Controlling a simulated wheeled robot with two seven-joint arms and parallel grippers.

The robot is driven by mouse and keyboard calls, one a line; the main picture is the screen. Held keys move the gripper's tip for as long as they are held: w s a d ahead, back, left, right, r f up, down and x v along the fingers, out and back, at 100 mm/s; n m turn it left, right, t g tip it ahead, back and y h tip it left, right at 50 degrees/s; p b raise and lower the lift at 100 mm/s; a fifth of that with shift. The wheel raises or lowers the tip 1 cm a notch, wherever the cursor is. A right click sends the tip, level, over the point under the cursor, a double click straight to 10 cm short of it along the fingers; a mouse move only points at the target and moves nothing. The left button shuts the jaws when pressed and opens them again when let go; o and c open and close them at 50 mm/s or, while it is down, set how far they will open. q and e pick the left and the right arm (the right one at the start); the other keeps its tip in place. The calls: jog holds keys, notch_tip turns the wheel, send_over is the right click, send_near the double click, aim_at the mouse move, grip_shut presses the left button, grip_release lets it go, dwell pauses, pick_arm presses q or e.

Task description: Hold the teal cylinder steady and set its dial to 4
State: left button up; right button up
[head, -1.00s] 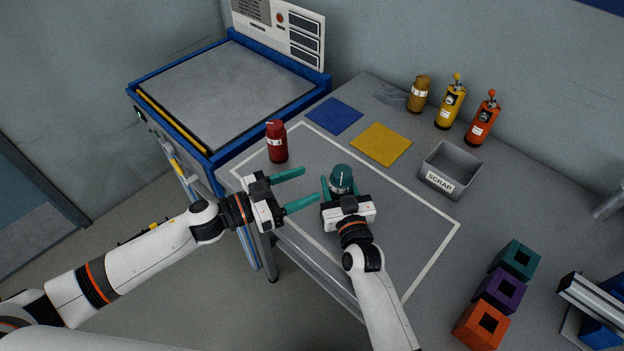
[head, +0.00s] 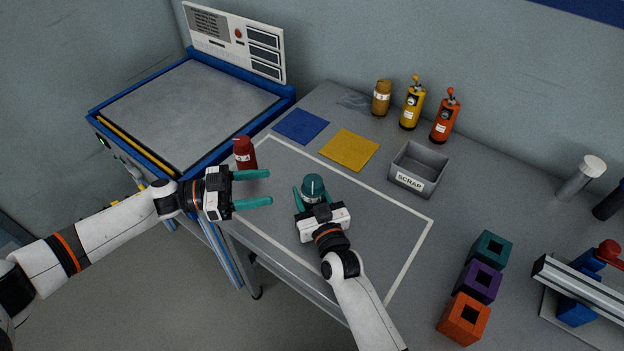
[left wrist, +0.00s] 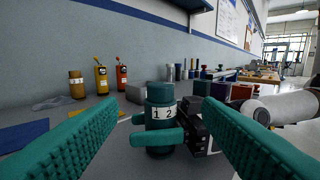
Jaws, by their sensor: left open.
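The teal cylinder (head: 313,187) stands upright on the table inside the white outline. In the left wrist view the teal cylinder (left wrist: 160,105) has a darker teal cap and a white band reading "1 2"; other numbers are out of sight. My right gripper (head: 312,197) has its fingers on either side of the cylinder; whether they press on it is unclear. One right finger (left wrist: 158,136) crosses in front of it below the band. My left gripper (head: 271,188) is open and empty, left of the cylinder and apart from it, its fingers pointing towards it.
A red bottle (head: 244,152) stands just behind my left gripper. Blue (head: 301,126) and yellow (head: 349,150) mats lie behind. A grey scrap bin (head: 418,170), several bottles and colored blocks (head: 478,282) stand farther right. The outlined area right of the cylinder is clear.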

aim_at(312, 180)
pick_arm(q)
jog(key=d, duration=0.4)
jog(key=w+d, duration=0.1)
jog(key=d, duration=0.2)
jog(key=w+d, duration=0.1)
jog(key=d, duration=0.3)
jog(key=shift+d, duration=0.3)
jog(key=c, duration=1)
jog(key=o, duration=1)
jog(key=shift+a, duration=0.1)
jog(key=s+a, duration=0.2)
jog(key=a, duration=0.9)
jog(key=shift+a, duration=0.35)
